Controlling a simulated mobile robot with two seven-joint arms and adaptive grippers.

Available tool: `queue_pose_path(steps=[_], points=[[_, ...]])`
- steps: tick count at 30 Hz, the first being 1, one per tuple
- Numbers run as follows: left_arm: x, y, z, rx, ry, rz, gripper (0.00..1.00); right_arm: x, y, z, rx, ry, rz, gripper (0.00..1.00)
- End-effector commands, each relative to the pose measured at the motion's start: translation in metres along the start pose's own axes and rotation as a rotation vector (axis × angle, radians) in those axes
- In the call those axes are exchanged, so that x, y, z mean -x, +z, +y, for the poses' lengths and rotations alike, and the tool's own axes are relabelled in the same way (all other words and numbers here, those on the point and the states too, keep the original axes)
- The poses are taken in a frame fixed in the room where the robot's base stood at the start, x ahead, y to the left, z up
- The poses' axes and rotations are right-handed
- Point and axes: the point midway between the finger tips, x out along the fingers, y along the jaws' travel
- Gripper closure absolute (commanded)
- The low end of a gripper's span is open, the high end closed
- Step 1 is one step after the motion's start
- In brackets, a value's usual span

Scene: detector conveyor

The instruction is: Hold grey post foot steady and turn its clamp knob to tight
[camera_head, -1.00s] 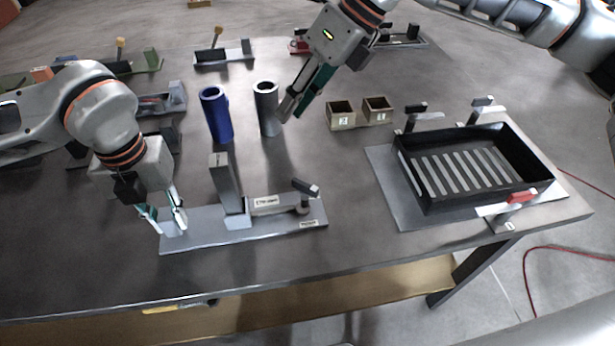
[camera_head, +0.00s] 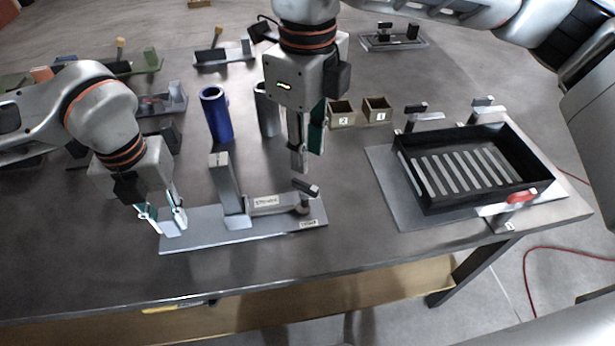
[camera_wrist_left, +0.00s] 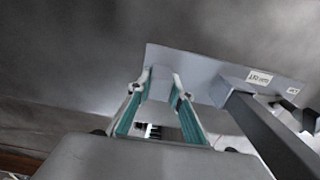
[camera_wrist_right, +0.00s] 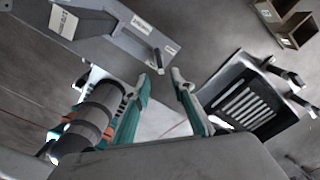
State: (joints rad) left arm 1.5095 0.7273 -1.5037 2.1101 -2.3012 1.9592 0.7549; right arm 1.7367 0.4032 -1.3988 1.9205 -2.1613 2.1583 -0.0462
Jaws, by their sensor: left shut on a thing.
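The grey post foot is a flat plate (camera_head: 275,232) near the table's front edge, also in the left wrist view (camera_wrist_left: 180,62). Its grey post (camera_head: 225,185) leans slightly left. At its right end is the clamp knob (camera_head: 306,187), a dark bar handle with a light tip, lying slantwise beside a labelled arm. My left gripper (camera_head: 160,220) is shut on the foot's light grey block at the plate's left end. My right gripper (camera_head: 306,160) points down just above and behind the knob, apart from it. Its fingers stand apart and empty in the right wrist view (camera_wrist_right: 163,82).
A blue cylinder (camera_head: 217,115) and a grey cylinder (camera_head: 266,112) stand behind the foot. Two small numbered boxes (camera_head: 341,113) are behind right. A black slatted tray (camera_head: 425,192) with clamps is at right. Bare table lies between foot and tray.

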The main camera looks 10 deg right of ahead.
Motion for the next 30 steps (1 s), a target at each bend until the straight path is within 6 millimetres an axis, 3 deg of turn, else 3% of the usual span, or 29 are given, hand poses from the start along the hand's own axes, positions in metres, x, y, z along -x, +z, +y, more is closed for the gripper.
queue_pose_path(steps=[6, 12, 25, 26, 28, 30], points=[[0.001, 0.001, 0.0, 0.001, 0.0, -0.002, 1.0, -0.043, -0.001, 0.0, -0.001, 0.003, 0.002, 0.76], [0.001, 0.001, 0.0, 0.001, 0.0, -0.001, 1.0, -0.068, 0.0, 0.0, -0.002, 0.002, 0.0, 0.76], [0.001, 0.0, 0.0, 0.001, -0.001, -0.001, 1.0, -0.078, 0.0, 0.0, -0.001, 0.001, -0.001, 0.76], [0.001, 0.0, 0.0, 0.001, -0.001, -0.001, 1.0, -0.078, 0.0, 0.0, -0.001, 0.001, -0.001, 0.78], [0.001, 0.0, 0.0, 0.001, -0.001, -0.001, 1.0, -0.078, 0.0, 0.0, -0.001, 0.001, -0.001, 0.96], [0.001, 0.0, 0.0, 0.001, 0.0, -0.001, 1.0, -0.078, 0.0, 0.0, -0.002, 0.001, -0.001, 1.0]])
